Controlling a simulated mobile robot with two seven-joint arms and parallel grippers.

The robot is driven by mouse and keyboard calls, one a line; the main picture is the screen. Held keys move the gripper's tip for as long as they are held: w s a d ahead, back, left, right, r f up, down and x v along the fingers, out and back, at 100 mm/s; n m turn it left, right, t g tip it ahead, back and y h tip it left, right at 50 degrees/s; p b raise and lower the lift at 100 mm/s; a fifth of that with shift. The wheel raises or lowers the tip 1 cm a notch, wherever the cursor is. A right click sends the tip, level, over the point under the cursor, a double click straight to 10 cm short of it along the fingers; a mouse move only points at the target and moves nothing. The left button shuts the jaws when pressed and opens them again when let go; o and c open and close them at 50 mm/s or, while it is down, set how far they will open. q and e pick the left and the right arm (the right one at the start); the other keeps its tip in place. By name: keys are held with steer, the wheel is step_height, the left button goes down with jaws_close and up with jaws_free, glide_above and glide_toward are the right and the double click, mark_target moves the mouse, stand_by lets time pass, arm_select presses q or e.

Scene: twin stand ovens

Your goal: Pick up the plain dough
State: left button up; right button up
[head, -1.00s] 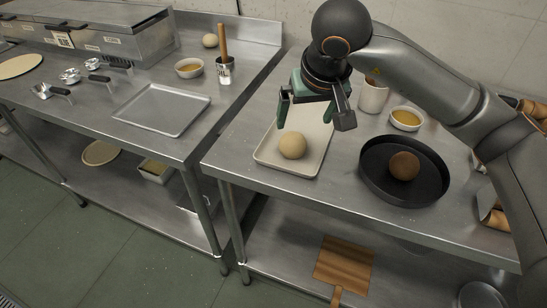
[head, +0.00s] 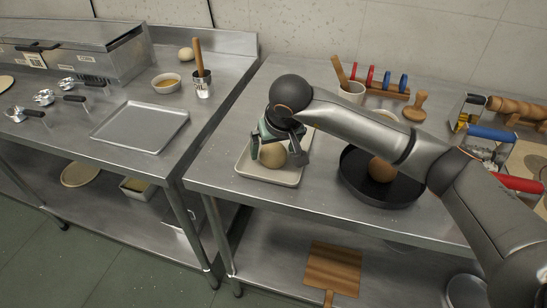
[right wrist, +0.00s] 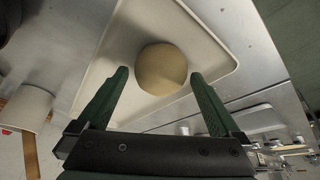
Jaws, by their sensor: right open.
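The plain dough (head: 272,156) is a pale round ball on a light beige tray (head: 262,176). In the head view my right gripper (head: 278,154) is low over the tray and partly hides the dough. In the right wrist view the dough (right wrist: 162,70) shows between the tips of the two green fingers (right wrist: 160,77), with a gap on each side. The right gripper is open and holds nothing. My left gripper is not in view.
A black pan (head: 352,187) with a brown ball (head: 381,169) stands right of the tray. The left counter holds an empty metal tray (head: 141,126) and a bowl (head: 166,83).

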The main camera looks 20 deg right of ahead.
steer(key=shift+w+f, duration=0.2)
steer(key=shift+f, duration=0.2)
steer(key=c, duration=0.8)
steer(key=shift+c, duration=0.2)
steer(key=shift+r, duration=0.15)
